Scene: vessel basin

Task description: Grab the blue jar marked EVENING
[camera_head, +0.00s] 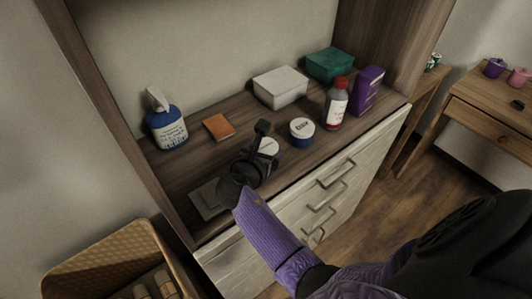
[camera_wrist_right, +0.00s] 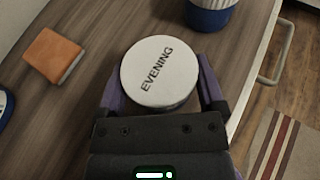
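The jar marked EVENING (camera_wrist_right: 160,72) has a round white lid and sits on the wooden counter. In the head view the EVENING jar (camera_head: 269,146) is partly hidden by my right gripper (camera_head: 262,150). In the right wrist view, the fingers of my right gripper (camera_wrist_right: 161,88) stand on either side of the jar, close to its sides. They look open; firm contact is not clear. My left gripper is not in view.
A similar blue jar with a white lid, marked DAY (camera_head: 302,129), stands close to the right. Behind are a red-capped bottle (camera_head: 336,105), a purple box (camera_head: 368,90) and a white box (camera_head: 281,87).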

